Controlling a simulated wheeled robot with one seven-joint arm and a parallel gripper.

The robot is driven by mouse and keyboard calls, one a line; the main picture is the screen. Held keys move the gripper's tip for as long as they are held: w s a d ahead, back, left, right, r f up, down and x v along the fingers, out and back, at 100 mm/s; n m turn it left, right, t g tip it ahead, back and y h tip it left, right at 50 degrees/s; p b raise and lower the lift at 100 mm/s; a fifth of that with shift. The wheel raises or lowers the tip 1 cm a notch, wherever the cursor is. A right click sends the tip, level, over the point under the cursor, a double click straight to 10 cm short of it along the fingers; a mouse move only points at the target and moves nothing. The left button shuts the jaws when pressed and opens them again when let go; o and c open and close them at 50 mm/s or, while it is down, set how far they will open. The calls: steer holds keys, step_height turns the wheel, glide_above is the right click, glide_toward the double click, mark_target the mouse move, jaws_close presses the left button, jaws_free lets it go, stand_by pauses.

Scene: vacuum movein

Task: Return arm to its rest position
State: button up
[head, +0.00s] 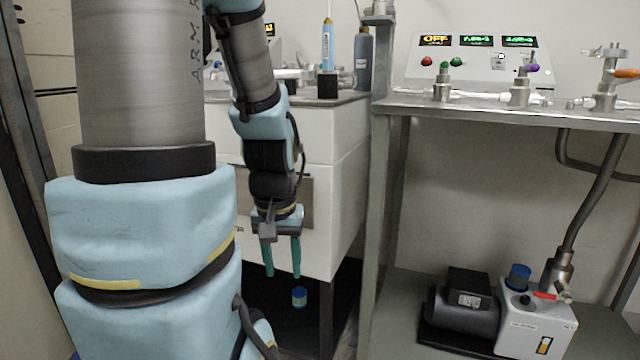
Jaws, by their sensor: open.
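My arm hangs down in the head view, in front of a white cabinet. My gripper (282,258) points downward with two green fingers apart and nothing between them. It is near the cabinet's lower edge, to the left of the metal table's leg. A small blue-capped object (299,297) shows just below and right of the fingertips, apart from them in the picture; I cannot tell its depth.
A white cabinet (340,190) stands behind my arm, with bottles on top. A metal table (480,107) at right bears valves and a control box (478,62) reading OFF. A vacuum pump (535,325) sits on the lower shelf with a pipe rising from it.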

step_height(320, 180, up, 31)
steer(key=p, duration=3)
steer(key=shift+w+d, duration=0.1)
